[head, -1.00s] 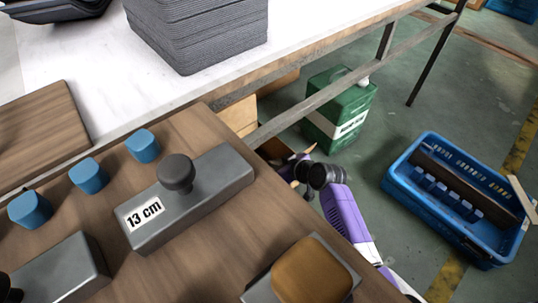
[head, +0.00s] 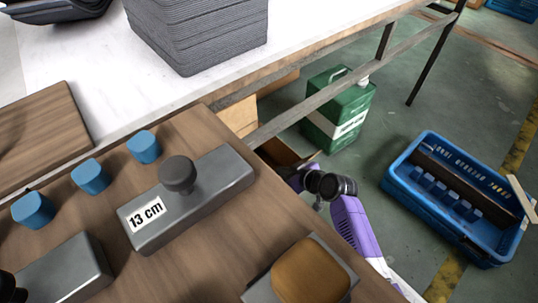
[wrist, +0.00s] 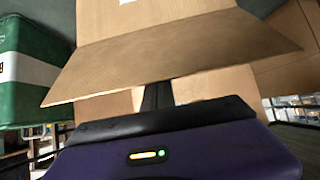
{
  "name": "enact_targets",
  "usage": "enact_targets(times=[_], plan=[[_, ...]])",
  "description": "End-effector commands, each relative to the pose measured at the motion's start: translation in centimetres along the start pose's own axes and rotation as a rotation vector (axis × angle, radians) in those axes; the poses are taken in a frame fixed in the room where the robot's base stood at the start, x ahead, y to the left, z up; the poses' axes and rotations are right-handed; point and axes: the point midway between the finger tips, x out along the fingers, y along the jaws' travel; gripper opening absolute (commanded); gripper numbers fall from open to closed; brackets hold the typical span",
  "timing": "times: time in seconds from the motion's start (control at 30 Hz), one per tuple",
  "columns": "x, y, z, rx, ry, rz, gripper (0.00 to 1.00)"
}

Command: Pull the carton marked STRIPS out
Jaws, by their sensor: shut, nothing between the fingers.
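A brown cardboard carton (wrist: 185,25) with a wide flap (wrist: 175,60) spread toward me fills the upper middle of the wrist view. A sliver of white label shows at the top edge, but no writing can be read, so I cannot tell whether it says STRIPS. My gripper (wrist: 157,92) is shut and empty, its dark fingers reaching up to the flap's lower edge; I cannot tell if they touch it. In the head view, my purple arm reaches down beside the table edge, and a brown cardboard piece (head: 284,151) shows above its end. The fingertips are hidden there.
A green container (head: 338,108) with a white band stands on the floor behind. A blue crate (head: 452,238) lies at right. The wooden tabletop (head: 215,255) with a 13 cm block (head: 210,193) overhangs the arm. More cardboard (wrist: 285,45) stands at right in the wrist view.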

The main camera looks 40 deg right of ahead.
Motion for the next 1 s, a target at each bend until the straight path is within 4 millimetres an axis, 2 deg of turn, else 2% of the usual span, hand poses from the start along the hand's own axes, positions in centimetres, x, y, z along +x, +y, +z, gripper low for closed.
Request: enact_targets(times=[0.53,0.73,1.0], plan=[[-0.7,0.0,2.2,0.002,-0.001,0.0,0.0],[-1.1,0.0,1.8,0.001,0.0,0.0,0.0],[-2.7,0.0,0.7,0.0,0.0,-0.001,0.0]])
